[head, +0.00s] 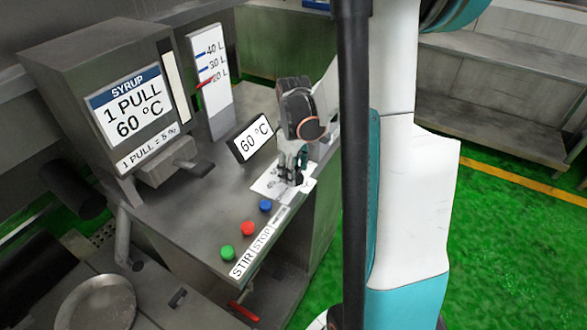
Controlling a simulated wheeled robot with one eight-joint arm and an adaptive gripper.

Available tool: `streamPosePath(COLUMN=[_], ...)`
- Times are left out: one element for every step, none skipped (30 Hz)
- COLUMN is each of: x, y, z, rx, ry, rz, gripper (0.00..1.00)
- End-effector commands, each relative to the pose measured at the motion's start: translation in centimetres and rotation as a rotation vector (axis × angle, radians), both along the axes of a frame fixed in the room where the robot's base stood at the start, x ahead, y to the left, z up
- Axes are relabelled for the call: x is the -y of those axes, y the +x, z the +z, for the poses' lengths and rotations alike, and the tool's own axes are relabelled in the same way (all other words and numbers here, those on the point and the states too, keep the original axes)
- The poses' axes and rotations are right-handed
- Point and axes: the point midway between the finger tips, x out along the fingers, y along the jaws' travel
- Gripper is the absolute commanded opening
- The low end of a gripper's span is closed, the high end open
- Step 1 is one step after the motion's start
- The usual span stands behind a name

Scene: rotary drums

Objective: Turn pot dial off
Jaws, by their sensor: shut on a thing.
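My gripper (291,178) points down at the white dial plate (264,186) near the right front edge of the steel counter. It is shut on the pot dial, which the fingers mostly hide. Some print on the plate shows to the left of the fingers, but it is too small to read. The dial's pointing direction cannot be told. A tilted display (253,140) just behind the plate reads 60 °C.
Blue (265,206), red (248,229) and green (227,252) buttons line the counter's front, beside STIR and STOP labels. A syrup dispenser (128,110) and a level gauge (211,75) stand at the back left. A red-handled lever (243,311) sits below.

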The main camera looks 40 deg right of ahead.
Motion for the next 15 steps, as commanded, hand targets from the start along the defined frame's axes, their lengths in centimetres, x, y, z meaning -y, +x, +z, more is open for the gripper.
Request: streamPosePath(x=[0.01,0.01,0.01,0.01,0.01,0.01,0.01,0.01,0.01,0.01,0.01,0.01,0.01,0.00,0.00], y=[0.04,0.04,0.04,0.04,0.04,0.04,0.04,0.04,0.04,0.04,0.04,0.04,0.04,0.03,0.03], z=[0.02,0.02,0.02,0.02,0.02,0.02,0.02,0.02,0.02,0.02,0.02,0.01,0.01,0.01,0.01], rx=[0.001,0.001,0.001,0.001,0.001,0.001,0.001,0.001,0.001,0.001,0.001,0.000,0.000,0.000,0.000], ry=[0.000,-0.001,-0.001,-0.001,-0.001,-0.001,-0.001,-0.001,-0.001,-0.001,-0.001,-0.001,-0.001,-0.001,-0.001], rz=[0.003,0.003,0.003,0.003,0.003,0.003,0.003,0.003,0.003,0.003,0.003,0.002,0.002,0.002,0.002], gripper=[0.28,0.28,0.28,0.28,0.28,0.28,0.28,0.28,0.28,0.56,0.63,0.72,0.72,0.72,0.72])
